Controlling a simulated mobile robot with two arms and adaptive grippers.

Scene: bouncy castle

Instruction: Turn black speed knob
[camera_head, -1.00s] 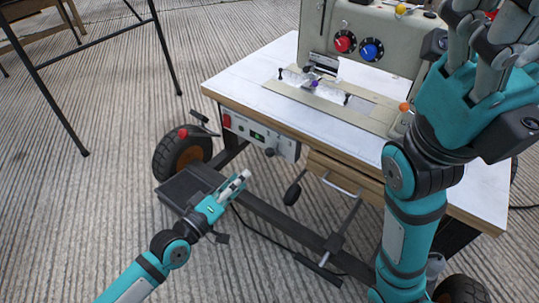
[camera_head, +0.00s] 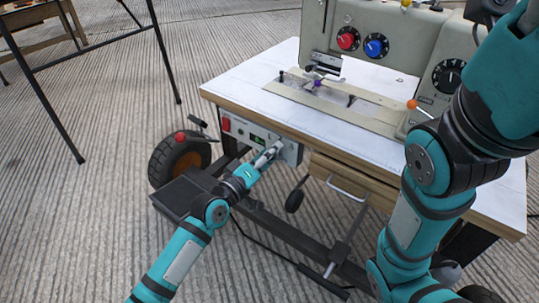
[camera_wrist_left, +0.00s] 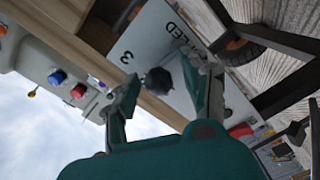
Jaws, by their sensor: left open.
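The black speed knob (camera_wrist_left: 158,80) sits on a grey-white control panel (camera_wrist_left: 150,48) marked with lettering and a "3" in the left wrist view. My left gripper (camera_wrist_left: 166,88) is open, with one finger on each side of the knob. I cannot tell whether either finger touches it. In the head view my left gripper (camera_head: 268,154) is at the right part of the control panel (camera_head: 291,152), under the table's front edge, and hides the knob. My right arm rises at the right, its gripper out of the picture.
A sewing machine (camera_head: 400,35) with red (camera_head: 347,38) and blue (camera_head: 376,45) knobs and a large black dial (camera_head: 448,76) stands on the white tabletop (camera_head: 255,82). The panel has a red switch (camera_head: 226,125). A wooden drawer (camera_head: 345,178) is right of the panel.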

